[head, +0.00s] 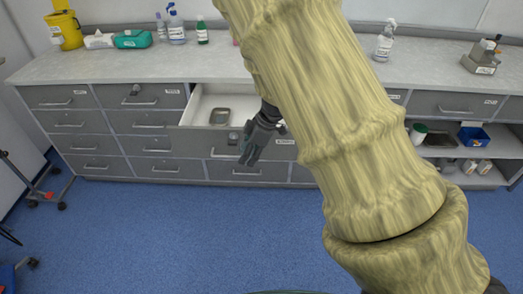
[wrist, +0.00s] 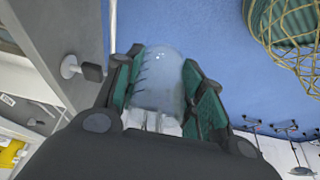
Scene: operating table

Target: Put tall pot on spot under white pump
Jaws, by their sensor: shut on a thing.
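My gripper (head: 250,155) hangs in front of the grey drawer cabinet, near the open drawer, with its fingers pointing down. In the wrist view my gripper (wrist: 163,62) has its green-lined fingers on both sides of a pale, see-through pot (wrist: 158,80) with a rounded end, and is shut on it. Whether this is the tall pot cannot be told for sure. It cannot be made out in the head view. A white-topped spray bottle (head: 384,42) stands on the counter at right. No white pump or marked spot can be clearly identified.
An open white drawer (head: 196,106) holds a small metal dish (head: 220,117). The grey counter (head: 110,66) carries a yellow bin (head: 65,30), a green box (head: 132,39), several bottles and a device (head: 482,57). Open shelves at right hold a blue bin (head: 473,136). The blue floor in front is clear.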

